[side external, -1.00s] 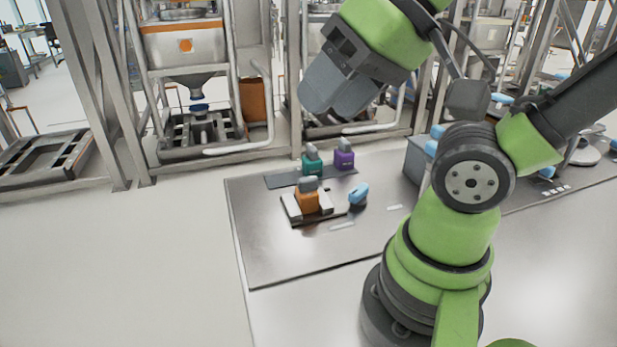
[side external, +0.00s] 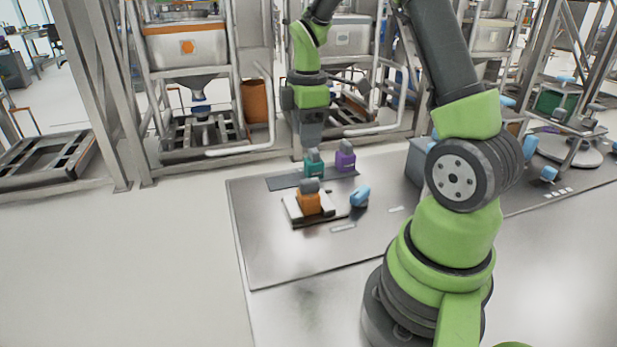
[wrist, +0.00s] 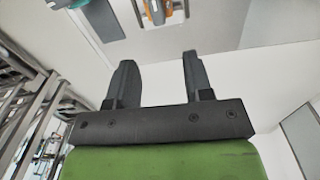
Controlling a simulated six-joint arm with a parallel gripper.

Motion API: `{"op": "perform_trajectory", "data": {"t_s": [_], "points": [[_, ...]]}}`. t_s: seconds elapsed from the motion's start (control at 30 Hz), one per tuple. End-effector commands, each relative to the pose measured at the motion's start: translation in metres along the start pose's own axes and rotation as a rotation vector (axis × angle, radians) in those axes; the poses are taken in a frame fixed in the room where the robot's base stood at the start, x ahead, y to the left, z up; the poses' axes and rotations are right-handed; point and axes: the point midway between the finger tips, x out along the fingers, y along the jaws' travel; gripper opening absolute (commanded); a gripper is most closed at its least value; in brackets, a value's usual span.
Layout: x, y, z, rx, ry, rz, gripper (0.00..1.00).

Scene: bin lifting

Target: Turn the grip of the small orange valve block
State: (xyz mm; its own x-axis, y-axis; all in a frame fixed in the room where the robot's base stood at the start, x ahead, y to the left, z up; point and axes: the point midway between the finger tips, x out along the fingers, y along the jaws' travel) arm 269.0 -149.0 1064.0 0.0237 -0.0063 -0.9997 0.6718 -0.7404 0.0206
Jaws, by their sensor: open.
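The orange valve block (side external: 309,204) sits between pale jaws of a low dark fixture (side external: 300,222) on the metal table. A grey grip (side external: 309,186) tops the block. My gripper (side external: 311,146) points down at the back, over or near the teal block (side external: 313,164), behind the orange block in the side view. The wrist view shows my gripper (wrist: 158,65) open, its two dark fingers apart with nothing between them. At the top edge of that view, part of the orange block (wrist: 171,5) shows, cut off by the frame.
A purple block (side external: 345,161) stands right of the teal one on a dark mat (side external: 283,183). A grey box (side external: 417,160) stands farther right. The table front (side external: 285,260) is clear.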

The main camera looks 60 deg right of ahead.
Motion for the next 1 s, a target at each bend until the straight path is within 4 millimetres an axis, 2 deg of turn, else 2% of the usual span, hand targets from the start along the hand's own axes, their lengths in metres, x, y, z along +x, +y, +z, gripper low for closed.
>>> {"op": "perform_trajectory", "data": {"t_s": [0.27, 0.5, 0.7, 1.0], "points": [[0.029, 0.004, 0.006, -0.051, -0.015, -0.027, 0.47], [0.074, 0.003, 0.007, -0.050, -0.015, -0.027, 0.47], [0.101, 0.003, 0.007, -0.049, -0.014, -0.025, 0.47], [0.110, 0.003, 0.007, -0.049, -0.013, -0.020, 0.47]]}}
